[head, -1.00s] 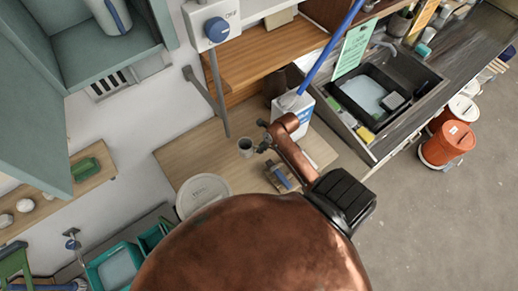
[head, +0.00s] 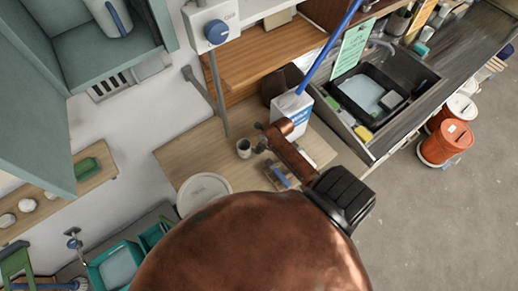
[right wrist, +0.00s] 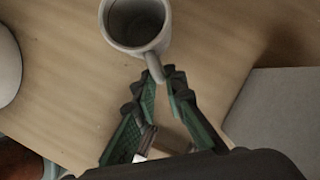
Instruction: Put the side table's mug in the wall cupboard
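The light grey mug (head: 244,148) is at the side table (head: 205,147), and its open top and handle show in the right wrist view (right wrist: 137,47). My right gripper (head: 262,143) is beside the mug. In the right wrist view its green-padded fingertips (right wrist: 163,83) come together around the handle and look shut on it. I cannot tell whether the mug still touches the table. The teal wall cupboard (head: 76,48) is at the upper left, with its inside visible and a white and blue container (head: 109,16) in it. My left gripper is not in view.
A round white lid or plate (head: 203,192), a white jug (head: 293,110) and a blue-handled item (head: 281,177) surround the mug. A grey pipe under a switch box (head: 211,26) runs down near the table's back. A small shelf (head: 90,175) is below the cupboard.

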